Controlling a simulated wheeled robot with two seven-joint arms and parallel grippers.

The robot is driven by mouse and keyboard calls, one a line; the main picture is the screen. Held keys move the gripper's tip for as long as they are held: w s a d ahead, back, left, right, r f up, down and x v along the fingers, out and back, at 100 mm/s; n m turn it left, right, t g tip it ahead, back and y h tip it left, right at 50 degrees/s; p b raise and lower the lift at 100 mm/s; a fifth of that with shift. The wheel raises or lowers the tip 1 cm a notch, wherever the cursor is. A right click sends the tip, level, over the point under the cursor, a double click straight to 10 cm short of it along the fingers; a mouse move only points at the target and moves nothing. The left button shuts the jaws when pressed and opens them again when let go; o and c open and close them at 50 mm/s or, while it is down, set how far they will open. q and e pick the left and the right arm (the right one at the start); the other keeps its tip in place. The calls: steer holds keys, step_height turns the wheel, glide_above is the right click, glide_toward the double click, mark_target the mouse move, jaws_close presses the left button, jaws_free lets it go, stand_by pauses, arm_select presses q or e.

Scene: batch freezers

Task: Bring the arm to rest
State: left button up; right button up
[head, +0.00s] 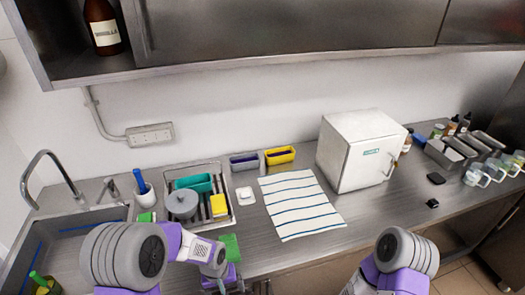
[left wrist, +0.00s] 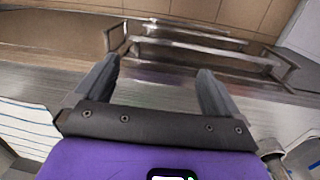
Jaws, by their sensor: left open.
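My left arm comes in from the lower left in the head view. Its purple gripper (head: 232,285) is low at the counter's front edge, and its fingertips are hard to make out there. In the left wrist view, my left gripper (left wrist: 160,80) has its two grey fingers spread wide apart with nothing between them. Steel bars (left wrist: 190,42) show beyond the fingers. My right arm shows at the lower right of the head view, but its gripper is out of view.
A striped towel (head: 297,204) lies mid-counter, with a white freezer box (head: 350,155) behind it at right. A steel drying tray (head: 231,212) holds a grey pot, a teal container and a yellow sponge. A green sponge (head: 231,246) lies near my left gripper. The sink (head: 80,226) is at left.

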arm_select(q)
steer(key=s+d+f+h+b, duration=0.1)
steer(key=s+f+b, duration=0.2)
steer(key=s+f, duration=0.3)
steer(key=s+d+f+h+b, duration=0.1)
steer(key=s+f+b, duration=0.3)
steer(key=f, duration=1.1)
steer(key=s+h, duration=0.1)
steer(key=s, duration=0.2)
steer(key=shift+s+t+b, duration=0.15)
steer(key=shift+t+b, duration=0.15)
steer(key=shift+t, duration=0.1)
arm_select(e)
step_height(320, 180, down, 8)
